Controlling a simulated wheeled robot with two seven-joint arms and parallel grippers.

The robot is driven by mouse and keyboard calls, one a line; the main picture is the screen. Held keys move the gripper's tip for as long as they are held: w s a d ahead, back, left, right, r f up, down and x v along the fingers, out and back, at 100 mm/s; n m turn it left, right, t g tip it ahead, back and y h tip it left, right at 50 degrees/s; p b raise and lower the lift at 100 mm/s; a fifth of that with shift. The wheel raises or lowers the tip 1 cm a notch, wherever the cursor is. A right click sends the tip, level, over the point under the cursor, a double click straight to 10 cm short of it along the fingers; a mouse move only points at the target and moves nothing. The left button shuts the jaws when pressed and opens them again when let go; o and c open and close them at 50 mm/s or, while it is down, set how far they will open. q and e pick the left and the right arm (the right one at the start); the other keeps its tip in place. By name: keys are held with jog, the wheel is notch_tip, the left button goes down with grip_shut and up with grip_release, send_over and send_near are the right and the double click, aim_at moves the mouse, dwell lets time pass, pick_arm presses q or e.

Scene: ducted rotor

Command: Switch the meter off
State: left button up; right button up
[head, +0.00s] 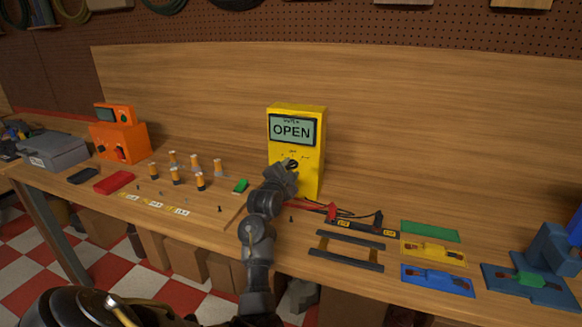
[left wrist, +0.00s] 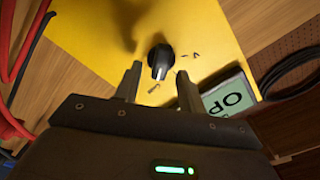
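The yellow meter (head: 311,178) stands upright on the bench against the wooden back panel. Its grey display (head: 291,130) reads OPEN. Its black rotary knob (left wrist: 161,56) is on the front face, below the display. My left gripper (head: 286,169) is in front of the meter's lower face and partly hides it in the head view. In the left wrist view my left gripper (left wrist: 159,74) is open, with one finger on each side of the knob and gaps between. I cannot tell how far the fingertips are from the face. My right gripper is not in view.
Red and black leads (head: 333,212) lie right of the meter. A dark frame (head: 346,250), a blue plate (head: 437,281) and a yellow plate (head: 433,252) lie further right. Several orange-and-black cylinders (head: 175,176), a green block (head: 241,185) and an orange device (head: 118,142) are left.

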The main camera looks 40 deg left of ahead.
pick_arm(q)
jog(key=shift+w+a, duration=0.2)
jog(key=shift+w, duration=0.35)
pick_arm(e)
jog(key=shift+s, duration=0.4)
pick_arm(q)
grip_shut()
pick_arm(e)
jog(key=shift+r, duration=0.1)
